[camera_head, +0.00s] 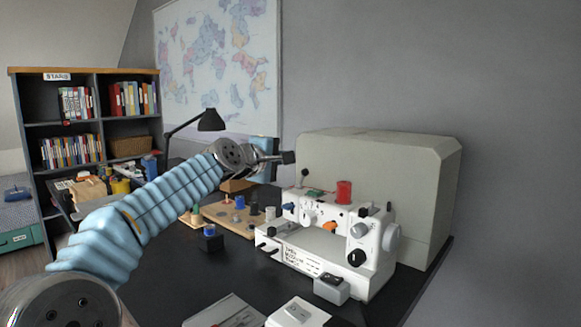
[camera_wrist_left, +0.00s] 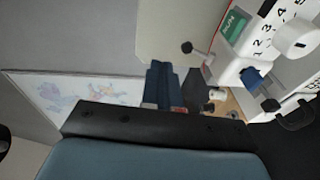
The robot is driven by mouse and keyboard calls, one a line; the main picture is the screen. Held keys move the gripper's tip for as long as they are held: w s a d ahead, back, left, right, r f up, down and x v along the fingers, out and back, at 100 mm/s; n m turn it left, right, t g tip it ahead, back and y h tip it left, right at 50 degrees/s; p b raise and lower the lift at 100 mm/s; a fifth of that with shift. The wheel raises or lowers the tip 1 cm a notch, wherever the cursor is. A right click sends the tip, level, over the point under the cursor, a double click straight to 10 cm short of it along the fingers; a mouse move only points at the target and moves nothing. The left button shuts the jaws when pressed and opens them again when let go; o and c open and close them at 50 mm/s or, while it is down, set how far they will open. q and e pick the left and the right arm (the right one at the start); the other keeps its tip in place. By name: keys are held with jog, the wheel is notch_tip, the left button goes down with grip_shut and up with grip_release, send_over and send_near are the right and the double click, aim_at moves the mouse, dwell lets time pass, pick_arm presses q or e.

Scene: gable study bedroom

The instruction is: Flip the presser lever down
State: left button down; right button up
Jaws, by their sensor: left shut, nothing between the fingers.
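A white sewing machine (camera_head: 381,262) stands on the black desk at the right of the head view. A thin lever with a dark round knob (camera_head: 305,173) stands up at its left end; it also shows in the left wrist view (camera_wrist_left: 188,47). An orange lever (camera_head: 328,226) sits on the machine's front. I cannot tell for sure which is the presser lever. My left gripper (camera_head: 287,157) is shut and empty, above and slightly left of the knobbed lever, apparently apart from it. My right gripper is not in view.
A large grey-beige cover (camera_head: 405,160) stands close behind the machine. A red spool (camera_head: 344,192) tops the machine. A wooden board (camera_head: 217,211) with spools and a black lamp (camera_head: 211,120) are to the left. A white box (camera_head: 297,312) lies in front.

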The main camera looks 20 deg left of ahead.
pick_arm(q)
jog(key=s+r, duration=0.3)
jog(key=s, duration=0.2)
jog(key=shift+s+a+r, duration=0.2)
jog(key=shift+a, duration=0.2)
